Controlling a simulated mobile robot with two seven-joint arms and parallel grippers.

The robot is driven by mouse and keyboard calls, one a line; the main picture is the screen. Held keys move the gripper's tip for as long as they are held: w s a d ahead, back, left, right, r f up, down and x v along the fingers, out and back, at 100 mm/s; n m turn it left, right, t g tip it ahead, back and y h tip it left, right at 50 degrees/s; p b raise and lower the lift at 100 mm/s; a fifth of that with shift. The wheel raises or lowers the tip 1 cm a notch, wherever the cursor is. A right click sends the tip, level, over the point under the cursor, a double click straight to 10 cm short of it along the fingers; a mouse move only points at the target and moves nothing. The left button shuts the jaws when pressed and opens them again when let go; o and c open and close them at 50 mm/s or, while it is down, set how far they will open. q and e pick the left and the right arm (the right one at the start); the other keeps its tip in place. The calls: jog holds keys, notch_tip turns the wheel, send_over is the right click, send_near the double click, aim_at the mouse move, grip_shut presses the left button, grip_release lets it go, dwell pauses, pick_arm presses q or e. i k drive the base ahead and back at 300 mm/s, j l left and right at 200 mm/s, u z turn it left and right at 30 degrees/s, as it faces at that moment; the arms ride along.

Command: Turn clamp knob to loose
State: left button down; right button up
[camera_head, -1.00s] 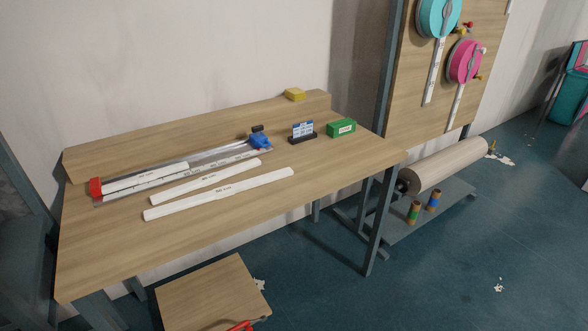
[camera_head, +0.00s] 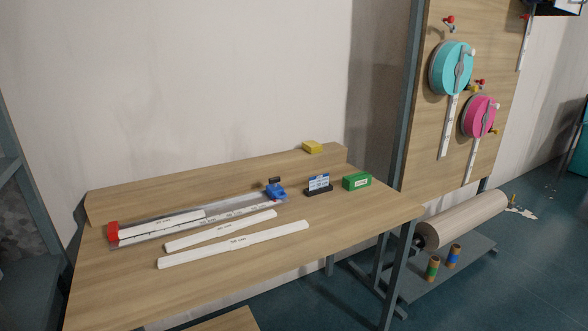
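A blue clamp-like block (camera_head: 277,193) with a dark knob or handle (camera_head: 274,180) on top sits at the right end of a clear measuring rail (camera_head: 135,238) on the wooden table (camera_head: 110,290). A red end piece (camera_head: 113,231) is at the rail's left end. Whether the knob is tight or loose cannot be seen at this size. Small red knobs also show on the wooden wall panel, one near the top (camera_head: 450,19). Neither of my grippers is in view.
White strips (camera_head: 232,245) lie on the table in front of the rail. A small sign (camera_head: 319,182), a green box (camera_head: 356,181) and a yellow block (camera_head: 312,147) are at the right. Teal (camera_head: 449,69) and pink (camera_head: 477,117) reels hang on the panel. A large roll (camera_head: 465,217) is below.

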aim_at(274, 180)
jog(key=i+l, duration=0.65)
jog(key=i, duration=0.25)
jog(key=i+l+u, duration=0.1)
jog(key=u, duration=1.4)
